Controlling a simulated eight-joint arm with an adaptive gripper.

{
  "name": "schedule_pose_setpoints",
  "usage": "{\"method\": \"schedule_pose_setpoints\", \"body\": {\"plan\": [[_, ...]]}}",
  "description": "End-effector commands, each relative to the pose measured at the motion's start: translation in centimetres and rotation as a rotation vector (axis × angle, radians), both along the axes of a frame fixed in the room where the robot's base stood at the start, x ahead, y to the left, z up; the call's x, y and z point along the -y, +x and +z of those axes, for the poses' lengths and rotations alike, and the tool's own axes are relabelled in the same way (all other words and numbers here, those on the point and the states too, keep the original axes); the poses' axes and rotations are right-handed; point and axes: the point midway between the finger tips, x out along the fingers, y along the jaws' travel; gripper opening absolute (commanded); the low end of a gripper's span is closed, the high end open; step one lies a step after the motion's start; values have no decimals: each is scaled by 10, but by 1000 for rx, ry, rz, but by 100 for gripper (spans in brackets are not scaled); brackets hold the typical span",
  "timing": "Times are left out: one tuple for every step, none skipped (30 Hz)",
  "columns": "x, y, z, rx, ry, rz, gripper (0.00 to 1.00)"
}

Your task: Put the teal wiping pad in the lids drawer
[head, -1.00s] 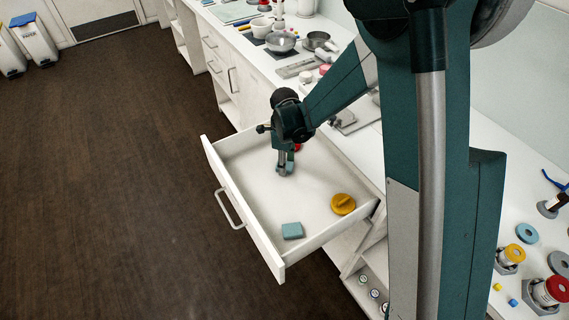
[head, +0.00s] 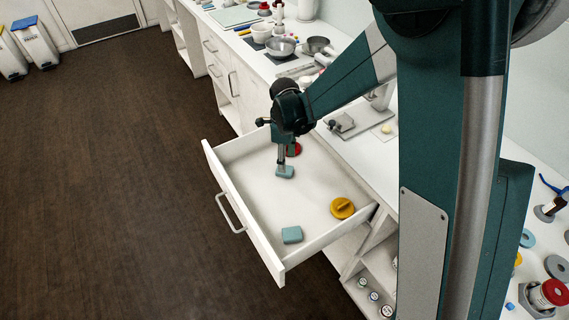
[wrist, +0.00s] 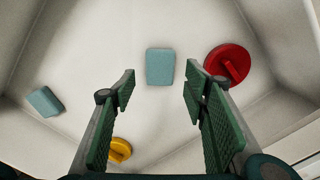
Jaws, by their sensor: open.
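A teal wiping pad (head: 285,172) lies on the floor of the open lids drawer (head: 315,237), towards its far end. It also shows in the wrist view (wrist: 160,66), just past and between my fingertips. My gripper (head: 282,161) is open above this pad, pointing down, with nothing between its fingers (wrist: 160,82). A second teal pad (head: 291,234) lies in the drawer near the front corner; it shows at the left in the wrist view (wrist: 45,101).
A yellow round lid (head: 343,208) and a red round lid (head: 293,149) also lie in the drawer. The counter (head: 377,165) runs along the drawer's right side, with pans and other items further back. The drawer's middle is clear.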

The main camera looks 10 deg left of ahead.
Motion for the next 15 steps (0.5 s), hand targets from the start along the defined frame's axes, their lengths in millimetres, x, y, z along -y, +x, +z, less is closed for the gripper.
{"method": "schedule_pose_setpoints", "body": {"plan": [[0,0,10,0,0,0,45],[0,-1,15,0,0,0,45],[0,0,22,0,0,0,45],[0,0,27,0,0,0,45],[0,0,32,0,0,0,45],[0,0,37,0,0,0,45],[0,0,42,0,0,0,45],[0,0,46,0,0,0,45],[0,0,50,0,0,0,45],[0,0,53,0,0,0,45],[0,0,56,0,0,0,45],[0,0,60,0,0,0,45],[0,0,62,0,0,0,45],[0,0,64,0,0,0,45],[0,0,66,0,0,0,45]]}}
